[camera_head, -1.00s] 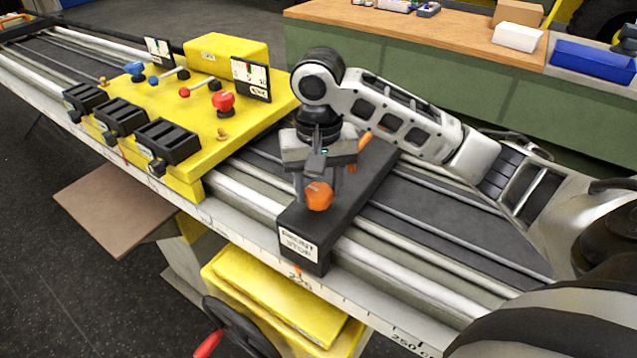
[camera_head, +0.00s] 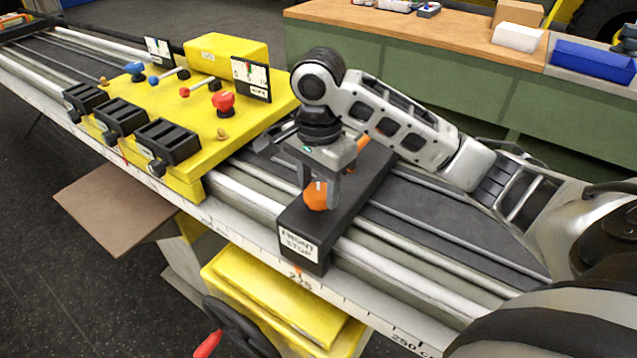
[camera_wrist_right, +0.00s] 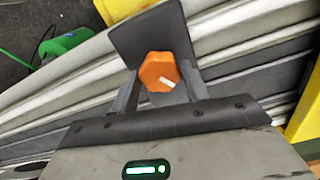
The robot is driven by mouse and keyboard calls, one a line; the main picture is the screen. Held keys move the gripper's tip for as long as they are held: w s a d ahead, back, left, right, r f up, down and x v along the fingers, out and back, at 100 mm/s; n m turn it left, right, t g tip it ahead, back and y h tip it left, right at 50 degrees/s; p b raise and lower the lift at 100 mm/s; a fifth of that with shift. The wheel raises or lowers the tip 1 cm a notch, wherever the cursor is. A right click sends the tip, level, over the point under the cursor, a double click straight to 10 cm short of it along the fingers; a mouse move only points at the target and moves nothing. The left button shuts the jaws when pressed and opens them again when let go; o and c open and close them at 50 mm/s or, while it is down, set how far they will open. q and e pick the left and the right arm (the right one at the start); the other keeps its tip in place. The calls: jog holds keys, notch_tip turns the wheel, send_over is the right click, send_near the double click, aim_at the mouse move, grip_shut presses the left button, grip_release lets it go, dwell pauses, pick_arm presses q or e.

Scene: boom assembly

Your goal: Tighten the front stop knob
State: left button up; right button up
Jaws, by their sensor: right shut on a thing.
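The front stop (camera_head: 300,246) is a black block with a white label, sitting across the rails. Its orange front stop knob (camera_head: 316,197) stands on top near the labelled end. My right gripper (camera_head: 320,195) comes down from above and its fingers are shut on the knob, one on each side. In the right wrist view the orange knob (camera_wrist_right: 160,74), with a white mark on its face, sits between the two fingers (camera_wrist_right: 163,88). A second orange part (camera_head: 363,141) shows behind the gripper, partly hidden. My left gripper is not in view.
A yellow carriage (camera_head: 215,130) with a red knob (camera_head: 223,103), a blue knob (camera_head: 134,69) and black blocks stands on the rails to the left. A handwheel (camera_head: 240,328) is below the rail. A green workbench (camera_head: 450,75) stands behind.

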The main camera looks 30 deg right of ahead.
aim_at(319, 190)
jog(key=m, duration=0.7)
jog(key=shift+r, duration=0.1)
dwell(0.6)
jog(key=o, duration=1)
notch_tip(319, 190, up, 16)
dwell(0.5)
